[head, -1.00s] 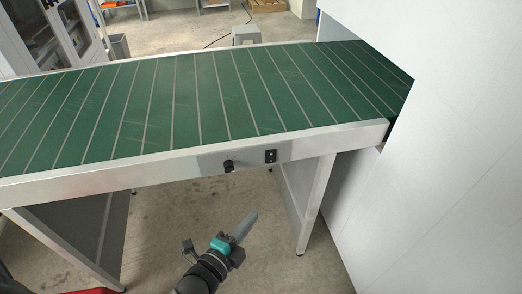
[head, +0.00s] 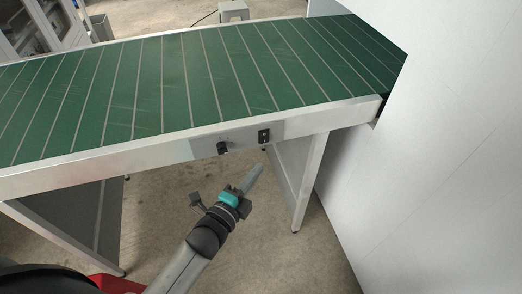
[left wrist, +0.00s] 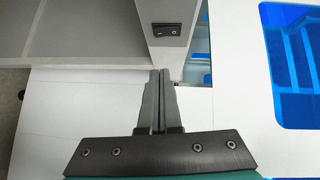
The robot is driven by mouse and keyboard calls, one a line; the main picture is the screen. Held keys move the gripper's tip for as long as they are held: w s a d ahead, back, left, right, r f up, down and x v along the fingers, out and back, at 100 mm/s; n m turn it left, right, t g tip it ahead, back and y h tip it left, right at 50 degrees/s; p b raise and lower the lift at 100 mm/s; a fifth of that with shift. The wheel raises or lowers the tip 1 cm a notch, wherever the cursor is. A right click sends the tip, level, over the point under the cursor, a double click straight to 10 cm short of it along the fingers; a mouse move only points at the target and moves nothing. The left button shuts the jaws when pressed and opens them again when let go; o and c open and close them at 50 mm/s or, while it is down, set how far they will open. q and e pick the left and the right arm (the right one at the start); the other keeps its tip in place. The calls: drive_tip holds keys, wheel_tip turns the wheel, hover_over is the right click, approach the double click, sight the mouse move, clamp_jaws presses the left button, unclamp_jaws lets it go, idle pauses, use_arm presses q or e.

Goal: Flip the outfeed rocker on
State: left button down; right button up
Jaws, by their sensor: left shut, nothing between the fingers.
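The outfeed rocker (head: 264,136) is a small black switch on the front metal rail of the green conveyor (head: 200,82). It also shows in the left wrist view (left wrist: 166,33), upper middle, with its markings facing me. My left gripper (head: 257,168) is shut and empty, below and in front of the rail, its tips pointing up toward the rocker. In the left wrist view the shut fingers (left wrist: 160,75) point at the rail a little below the rocker, with a gap seen in the head view. My right gripper is not in view.
A black knob (head: 222,148) sits on the rail left of the rocker. A large white machine wall (head: 440,150) stands on the right. Conveyor legs (head: 310,180) stand below the rail. A blue window (left wrist: 295,60) shows in the left wrist view.

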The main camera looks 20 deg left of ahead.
sight(267, 142)
use_arm(q)
drive_tip(key=shift+w+a+f+b, duration=0.15)
drive_tip(key=shift+w+a+b, duration=0.1)
drive_tip(key=shift+w, duration=1.15)
drive_tip(key=shift+w+a+f+b, duration=0.15)
drive_tip(key=shift+w+f+b, duration=0.05)
drive_tip(key=shift+w, duration=1.2)
drive_tip(key=shift+w+a+f+b, duration=0.15)
drive_tip(key=shift+w+a+b, duration=0.1)
drive_tip(key=shift+w, duration=1.15)
drive_tip(key=shift+w+a+f+m+t+b, duration=0.2)
drive_tip(key=shift+w+m+t+b, duration=0.1)
drive_tip(key=shift+b, duration=0.6)
drive_tip(key=shift+r, duration=0.15)
drive_tip(key=shift+s+d, duration=0.1)
drive_tip(key=shift+s, duration=0.05)
